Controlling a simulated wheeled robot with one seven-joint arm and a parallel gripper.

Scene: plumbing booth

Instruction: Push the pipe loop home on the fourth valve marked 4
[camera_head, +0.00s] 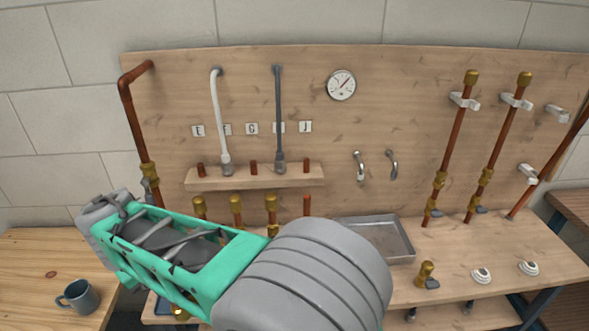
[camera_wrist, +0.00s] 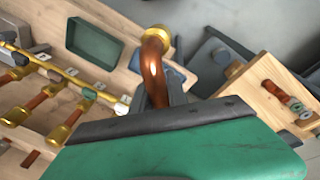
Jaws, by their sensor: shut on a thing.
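In the wrist view my gripper (camera_wrist: 155,98) is shut on the copper pipe loop (camera_wrist: 153,68), which bends up from the dark fingers to a brass end (camera_wrist: 158,33). The loop stands clear of the brass valve row (camera_wrist: 75,80) at left. That row carries small white tags; their numbers are too small to read, so I cannot tell which valve is marked 4. In the head view, three brass-topped pipes (camera_head: 236,204) and a bare copper stub (camera_head: 306,205) rise behind my arm. My arm hides the valves below them, and my fingertips do not show there.
A metal tray (camera_head: 402,240) lies on the bench right of my arm. A brass valve (camera_head: 426,274) and two white round fittings (camera_head: 481,276) stand further right. A mug (camera_head: 77,296) sits on the left table. A dark green bin (camera_wrist: 93,43) shows in the wrist view.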

